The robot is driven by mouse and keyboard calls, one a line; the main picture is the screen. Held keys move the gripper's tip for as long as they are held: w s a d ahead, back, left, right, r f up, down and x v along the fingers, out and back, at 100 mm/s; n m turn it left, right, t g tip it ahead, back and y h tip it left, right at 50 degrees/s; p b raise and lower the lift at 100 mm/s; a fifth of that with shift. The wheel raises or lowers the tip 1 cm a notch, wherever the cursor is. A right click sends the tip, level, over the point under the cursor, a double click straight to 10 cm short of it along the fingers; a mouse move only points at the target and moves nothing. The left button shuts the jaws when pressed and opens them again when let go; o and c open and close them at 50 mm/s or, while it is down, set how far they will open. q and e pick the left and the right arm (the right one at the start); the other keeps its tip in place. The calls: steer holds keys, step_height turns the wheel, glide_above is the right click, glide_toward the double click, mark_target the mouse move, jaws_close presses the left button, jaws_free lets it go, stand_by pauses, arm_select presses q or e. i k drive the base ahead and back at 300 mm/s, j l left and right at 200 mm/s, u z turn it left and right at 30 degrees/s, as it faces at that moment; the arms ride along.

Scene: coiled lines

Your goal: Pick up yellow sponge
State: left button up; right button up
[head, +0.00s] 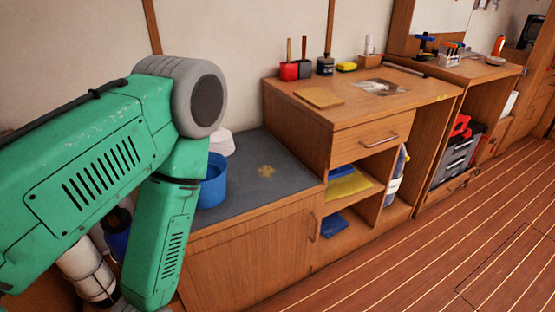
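A small yellow block with a dark underside, which looks like the yellow sponge (347,66), lies at the back of the higher wooden cabinet top, near the wall. It sits just right of a dark container. My green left arm fills the left of the head view and bends downward in front of the lower counter. Its gripper is out of the picture. My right arm and gripper do not show. Nothing visible touches the sponge.
Red and dark pots (289,71) stand left of the sponge. A tan board (319,97) lies in front. A blue bowl (213,182) stands on the lower grey counter (240,200). A yellow cloth-like item (348,186) lies on a shelf. The plank floor (440,240) at right is clear.

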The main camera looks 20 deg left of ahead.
mark_target(346, 67)
steer(key=u, duration=0.3)
steer(key=i+l+u, duration=0.15)
steer(key=l, duration=0.15)
steer(key=i+l+u, duration=0.15)
steer(key=l, duration=0.15)
steer(key=i+l+u, duration=0.15)
steer(key=l, duration=0.2)
steer(key=i+l+u, duration=0.15)
steer(key=l, duration=0.2)
steer(key=i+l+u, duration=0.15)
steer(key=l, duration=0.2)
steer(key=k+j, duration=0.05)
